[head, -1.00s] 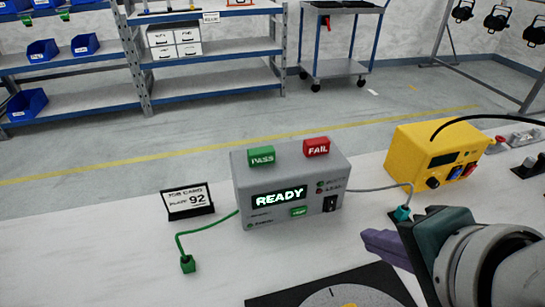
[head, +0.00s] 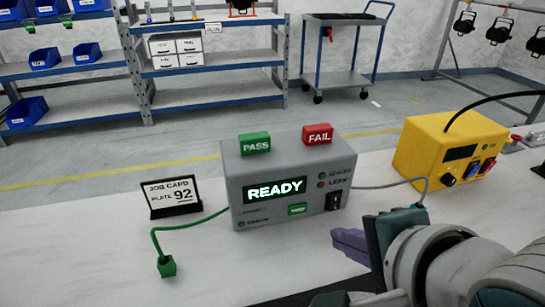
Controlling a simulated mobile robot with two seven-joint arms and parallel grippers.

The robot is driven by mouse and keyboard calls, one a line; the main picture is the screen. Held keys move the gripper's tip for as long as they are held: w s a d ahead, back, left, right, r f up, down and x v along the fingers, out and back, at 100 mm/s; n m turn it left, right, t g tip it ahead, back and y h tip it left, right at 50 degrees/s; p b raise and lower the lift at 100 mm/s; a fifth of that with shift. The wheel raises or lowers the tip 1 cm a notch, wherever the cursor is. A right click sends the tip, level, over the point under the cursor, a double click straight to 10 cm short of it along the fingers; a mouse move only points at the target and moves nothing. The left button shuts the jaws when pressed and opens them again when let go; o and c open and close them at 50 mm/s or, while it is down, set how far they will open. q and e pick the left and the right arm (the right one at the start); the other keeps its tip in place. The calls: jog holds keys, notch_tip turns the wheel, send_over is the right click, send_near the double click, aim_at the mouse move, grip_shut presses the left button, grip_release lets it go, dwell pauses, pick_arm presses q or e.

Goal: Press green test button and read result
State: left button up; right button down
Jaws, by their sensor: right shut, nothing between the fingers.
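The grey tester box (head: 243,183) stands on the white bench in the middle of the head view. Its display (head: 275,190) reads READY in lit letters. The small green test button (head: 298,209) is on its front face, below and right of the display. A green PASS block (head: 255,143) and a red FAIL block (head: 318,134) are on its top. My right gripper (head: 350,244) is shut and empty, in front of the box's lower right and apart from the button. My left gripper is not in view.
A job card reading PLATE 92 (head: 171,196) stands left of the box. A green plug (head: 167,267) on a green cable lies on the bench. A yellow unit (head: 427,146) stands to the right, with a grey cable between. Shelves (head: 215,92) and a trolley (head: 341,80) are behind.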

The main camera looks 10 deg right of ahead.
aim_at(303, 209)
pick_arm(q)
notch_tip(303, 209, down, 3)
jog(key=b, duration=0.2)
jog(key=shift+b, duration=0.3)
pick_arm(e)
jog(key=x, duration=0.7)
jog(key=shift+w+f, duration=0.25)
jog(key=shift+f, duration=0.1)
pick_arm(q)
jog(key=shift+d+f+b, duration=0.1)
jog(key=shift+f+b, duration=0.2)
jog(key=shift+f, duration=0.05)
pick_arm(e)
jog(key=w, duration=0.3)
jog(key=shift+w+f, duration=0.15)
jog(key=shift+w, duration=0.65)
